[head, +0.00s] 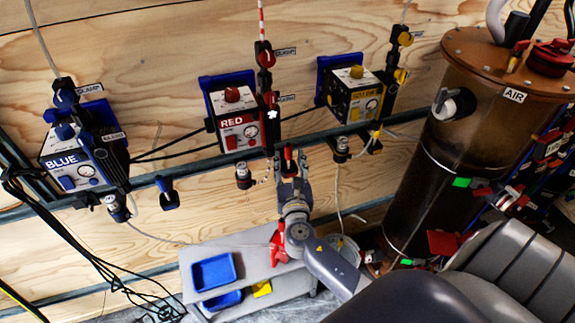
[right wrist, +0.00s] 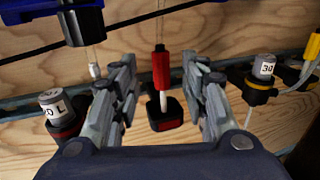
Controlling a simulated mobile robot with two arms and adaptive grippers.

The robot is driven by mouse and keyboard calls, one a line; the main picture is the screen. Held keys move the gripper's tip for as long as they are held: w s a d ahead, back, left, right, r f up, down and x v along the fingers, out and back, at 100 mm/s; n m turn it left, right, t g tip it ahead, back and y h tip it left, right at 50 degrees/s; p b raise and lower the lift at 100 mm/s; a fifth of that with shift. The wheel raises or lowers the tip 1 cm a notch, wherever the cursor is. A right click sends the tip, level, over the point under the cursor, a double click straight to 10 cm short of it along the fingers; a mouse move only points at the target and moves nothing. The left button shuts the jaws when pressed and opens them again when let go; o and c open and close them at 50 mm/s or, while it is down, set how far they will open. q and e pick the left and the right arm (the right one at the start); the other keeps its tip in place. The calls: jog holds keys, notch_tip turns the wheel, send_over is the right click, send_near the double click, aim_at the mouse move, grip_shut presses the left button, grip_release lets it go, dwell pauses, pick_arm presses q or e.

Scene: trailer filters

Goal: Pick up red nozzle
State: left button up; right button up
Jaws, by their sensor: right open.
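The red nozzle (head: 288,153) stands upright at the rail below the red box. In the right wrist view the red nozzle (right wrist: 161,72) has a white lower tip pointing down into a black holder with a red front (right wrist: 165,118). My right gripper (head: 291,170) comes up from below. Its two grey fingers (right wrist: 161,85) are spread with the nozzle between them, and a gap shows on each side. Whether the fingertips reach as deep as the nozzle is hard to tell. My left gripper is not in view.
The red box (head: 238,120) hangs above on the wooden wall, with a blue box (head: 78,155) left and a yellow one (head: 352,92) right. Grey-capped fittings (right wrist: 55,103) (right wrist: 263,66) flank the gripper. A shelf with a blue tray (head: 213,271) stands below, a brown tank (head: 455,140) right.

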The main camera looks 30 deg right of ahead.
aim_at(289, 153)
jog(key=shift+p+x, duration=0.45)
jog(key=shift+x, duration=2.4)
jog(key=shift+f, duration=0.15)
grip_shut()
